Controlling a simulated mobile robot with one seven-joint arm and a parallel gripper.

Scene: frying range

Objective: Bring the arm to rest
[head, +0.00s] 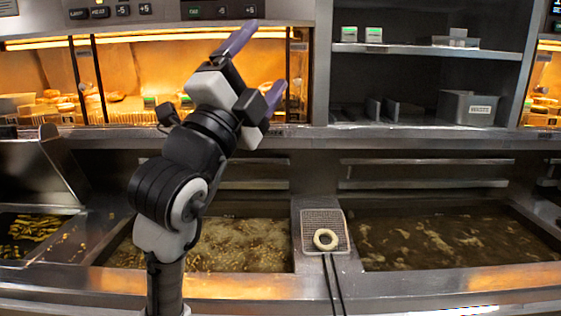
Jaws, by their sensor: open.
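My arm rises from the bottom left of the head view and bends up to the right. My gripper (262,70) is at its end, in front of the heated cabinet and the shelf edge. Its two purple-grey fingers are spread wide apart, pointing up and to the right. Nothing is between them. The arm hides part of the left fryer vat and part of the heated cabinet behind it.
A wire skimmer (309,217) holding a pale ring (326,239) rests between the left fryer vat (255,245) and the right fryer vat (450,240). A heated cabinet (130,62) glows behind. A metal bin (467,107) stands on the right shelf.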

